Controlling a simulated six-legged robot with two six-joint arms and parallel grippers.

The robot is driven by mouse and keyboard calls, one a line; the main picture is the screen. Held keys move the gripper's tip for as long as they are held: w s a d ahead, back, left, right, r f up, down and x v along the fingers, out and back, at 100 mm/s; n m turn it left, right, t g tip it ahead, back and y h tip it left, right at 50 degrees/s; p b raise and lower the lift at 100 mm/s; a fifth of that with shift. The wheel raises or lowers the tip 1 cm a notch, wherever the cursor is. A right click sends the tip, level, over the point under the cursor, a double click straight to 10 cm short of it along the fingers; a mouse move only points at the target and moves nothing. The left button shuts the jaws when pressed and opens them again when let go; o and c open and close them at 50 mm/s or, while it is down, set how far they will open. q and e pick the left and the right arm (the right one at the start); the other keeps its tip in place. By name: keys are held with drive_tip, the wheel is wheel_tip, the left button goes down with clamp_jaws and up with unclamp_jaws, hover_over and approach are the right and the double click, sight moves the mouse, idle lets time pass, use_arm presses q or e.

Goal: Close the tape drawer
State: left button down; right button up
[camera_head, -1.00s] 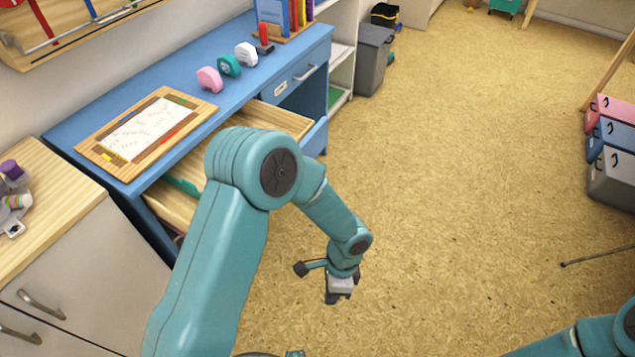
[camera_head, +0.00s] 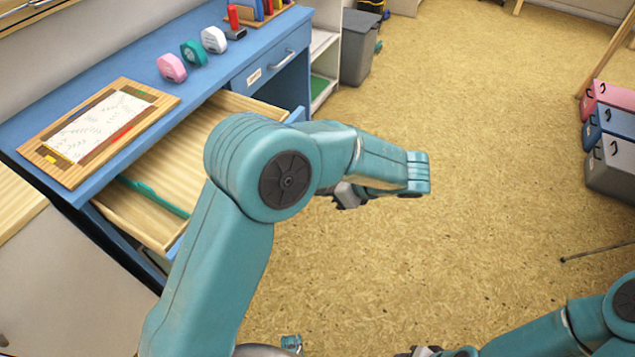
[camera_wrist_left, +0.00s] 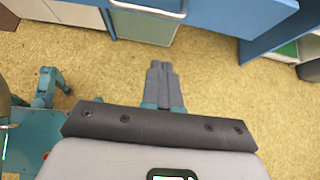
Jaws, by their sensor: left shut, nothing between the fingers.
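One desk drawer (camera_head: 207,125) stands pulled out, with its pale wooden inside showing. A long green item (camera_head: 155,197) lies in it. My left arm hides part of the drawer's front in the head view. What appears to be its blue-grey front with a pale handle (camera_wrist_left: 150,8) shows at the top of the left wrist view. My left gripper (camera_wrist_left: 165,75) is shut and empty, over the floor and apart from that front. In the head view the gripper (camera_head: 347,197) is mostly behind its own arm. My right gripper (camera_head: 430,351) is barely visible at the bottom edge.
The blue desk (camera_head: 110,60) carries a framed board (camera_head: 100,130) and pink (camera_head: 171,67), teal (camera_head: 193,52) and white (camera_head: 213,39) tape dispensers. A smaller labelled drawer (camera_head: 268,72) is shut. A grey bin (camera_head: 362,45) stands behind.

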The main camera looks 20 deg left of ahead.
use_arm(q)
drive_tip(key=a+f+b, duration=0.1)
drive_tip(key=a+f, duration=0.3)
drive_tip(key=a, duration=0.5)
drive_tip(key=shift+w+a, duration=0.25)
drive_tip(key=shift+w, duration=0.05)
drive_tip(key=shift+f, duration=0.1)
drive_tip(key=a, duration=0.8)
drive_tip(key=w+a+p, duration=0.1)
drive_tip(key=a, duration=0.8)
drive_tip(key=w+a+p, duration=0.1)
drive_tip(key=a, duration=0.8)
drive_tip(key=shift+a, duration=0.45)
drive_tip(key=shift+a+r, duration=0.1)
drive_tip(key=shift+r, duration=0.1)
